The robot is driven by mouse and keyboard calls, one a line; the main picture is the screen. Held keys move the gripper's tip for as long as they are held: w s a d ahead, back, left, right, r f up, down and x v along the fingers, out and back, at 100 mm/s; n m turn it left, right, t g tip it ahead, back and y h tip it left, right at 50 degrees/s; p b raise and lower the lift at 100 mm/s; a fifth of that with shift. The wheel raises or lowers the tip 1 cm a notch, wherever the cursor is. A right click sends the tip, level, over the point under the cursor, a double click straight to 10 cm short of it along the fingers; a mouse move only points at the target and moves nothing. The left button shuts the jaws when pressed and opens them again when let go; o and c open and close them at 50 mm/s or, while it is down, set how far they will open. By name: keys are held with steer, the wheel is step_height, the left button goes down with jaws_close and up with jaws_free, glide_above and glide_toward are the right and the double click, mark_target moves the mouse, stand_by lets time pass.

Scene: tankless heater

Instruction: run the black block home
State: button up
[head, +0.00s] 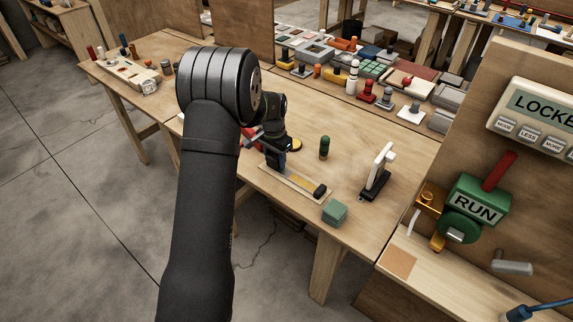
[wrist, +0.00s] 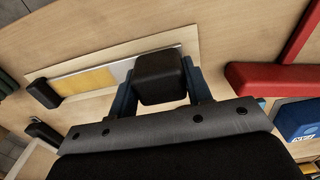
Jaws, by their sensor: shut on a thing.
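The black block (wrist: 160,78) sits between the two blue fingers of my gripper (wrist: 160,88) in the wrist view, and the gripper is shut on it. The block is at one end of a yellow and grey strip (wrist: 85,80) set on a pale wooden board (wrist: 110,55). A dark stop (wrist: 43,93) stands at the strip's other end. In the head view my gripper (head: 274,162) is down at the left end of the board (head: 290,187), and the dark stop (head: 320,191) is at the right end. The block cannot be made out clearly there.
A green block (head: 334,212) lies just right of the board. A dark green cylinder (head: 324,147) and a white upright on a black base (head: 378,172) stand beyond. Red (wrist: 270,80) and blue (wrist: 300,120) things lie right of my gripper in the wrist view.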

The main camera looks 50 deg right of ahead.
mark_target(273, 155)
steer(key=shift+w, duration=0.3)
steer(key=o, duration=1.4)
steer(key=shift+w, duration=0.1)
steer(key=shift+c, duration=0.2)
steer(key=shift+o, duration=0.2)
steer(key=shift+r, duration=0.15)
step_height(273, 155, up, 17)
steer(key=shift+r, duration=0.1)
steer(key=f, duration=1.7)
steer(key=shift+s+f, duration=0.2)
steer(key=shift+f, duration=0.1)
steer(key=shift+s, duration=0.2)
